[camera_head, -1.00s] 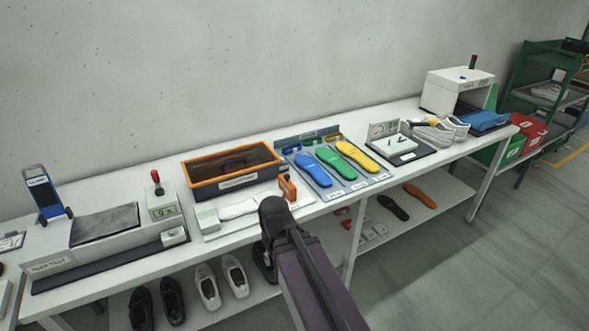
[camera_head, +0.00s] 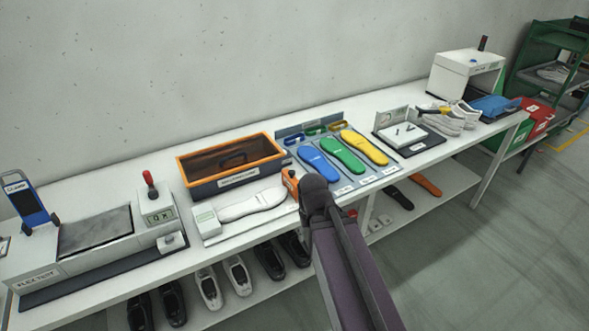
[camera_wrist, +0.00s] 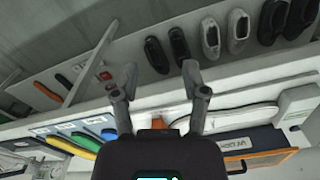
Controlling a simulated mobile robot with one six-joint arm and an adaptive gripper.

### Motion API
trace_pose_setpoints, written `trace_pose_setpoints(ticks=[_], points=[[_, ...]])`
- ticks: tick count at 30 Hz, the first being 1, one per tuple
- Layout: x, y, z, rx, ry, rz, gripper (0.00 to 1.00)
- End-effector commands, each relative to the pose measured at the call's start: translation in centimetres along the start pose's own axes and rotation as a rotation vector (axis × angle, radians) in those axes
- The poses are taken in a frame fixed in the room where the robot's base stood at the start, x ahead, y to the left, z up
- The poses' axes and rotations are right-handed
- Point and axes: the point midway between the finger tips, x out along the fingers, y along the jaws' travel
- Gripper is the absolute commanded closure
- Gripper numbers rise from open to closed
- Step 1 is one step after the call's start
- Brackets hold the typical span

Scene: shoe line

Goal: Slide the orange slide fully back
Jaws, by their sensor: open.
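The orange slide (camera_head: 290,182) stands at the right end of a white measuring board (camera_head: 236,229) that carries a white sole shape (camera_head: 250,204). A pale block (camera_head: 206,219) sits at the board's left end. My dark arm comes up just right of the slide in the head view and hides my gripper there. In the wrist view, which is upside down, my gripper (camera_wrist: 160,69) is open and empty, its fingers apart. Part of the orange slide (camera_wrist: 157,122) shows beyond and between the fingers, partly hidden by the gripper body. I see no contact with it.
An orange-rimmed bin (camera_head: 181,170) stands behind the board. Blue, green and yellow insoles (camera_head: 343,155) lie on a panel to its right. A tester with a red-knobbed lever (camera_head: 150,185) is at left. Shoes (camera_head: 209,291) stand on the lower shelf.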

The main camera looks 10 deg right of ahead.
Motion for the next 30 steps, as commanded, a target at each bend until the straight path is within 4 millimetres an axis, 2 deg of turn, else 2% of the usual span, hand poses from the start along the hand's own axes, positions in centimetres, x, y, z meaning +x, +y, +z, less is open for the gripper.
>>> trace_pose_setpoints(ticks=[5, 6, 7, 11, 14, 20, 30], points=[[0.0, 0.0, 0.0, 0.000, 0.000, 0.000, 0.43], [0.0, 0.0, 0.0, 0.000, 0.000, 0.000, 0.31], [0.0, 0.0, 0.0, -0.001, 0.000, 0.000, 0.26], [-0.3, 0.0, -0.6, -0.018, 0.002, -0.006, 0.26], [-0.9, 0.1, -1.7, -0.051, 0.007, -0.020, 0.26], [-3.0, 0.5, -6.0, -0.211, 0.034, -0.070, 0.26], [-8.4, 2.3, -17.1, -0.653, 0.164, -0.179, 0.26]])
